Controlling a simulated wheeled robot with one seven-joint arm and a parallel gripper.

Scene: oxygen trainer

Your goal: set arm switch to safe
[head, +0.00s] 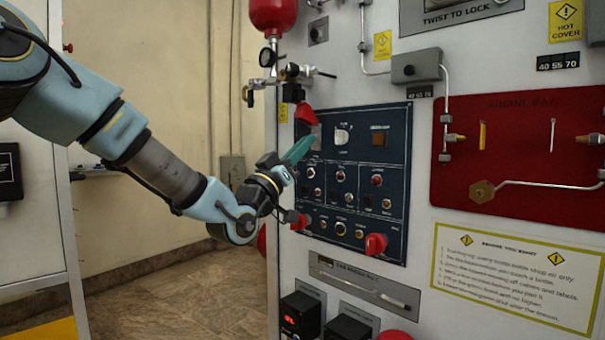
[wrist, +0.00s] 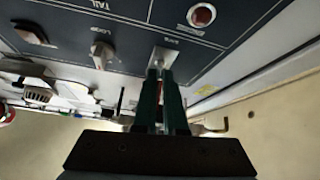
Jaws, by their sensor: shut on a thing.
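The dark blue control panel (head: 352,180) is on the front of the grey cabinet. My gripper (head: 300,149) reaches its upper left edge from the left, with its green fingers against the panel. In the wrist view, the two green fingers of my gripper (wrist: 160,75) are close together on a small pale metal switch (wrist: 163,57), which I take to be the arm switch. The fingers hide much of it, so I cannot tell its position. A small label beside it is upside down and hard to read. A red part shows between the fingers.
A red knob (head: 375,244) and several small round buttons sit lower on the panel. A red cover (head: 305,113) juts out just above my gripper. Pipes and a valve (head: 292,78) hang above. The floor to the left of the cabinet is clear.

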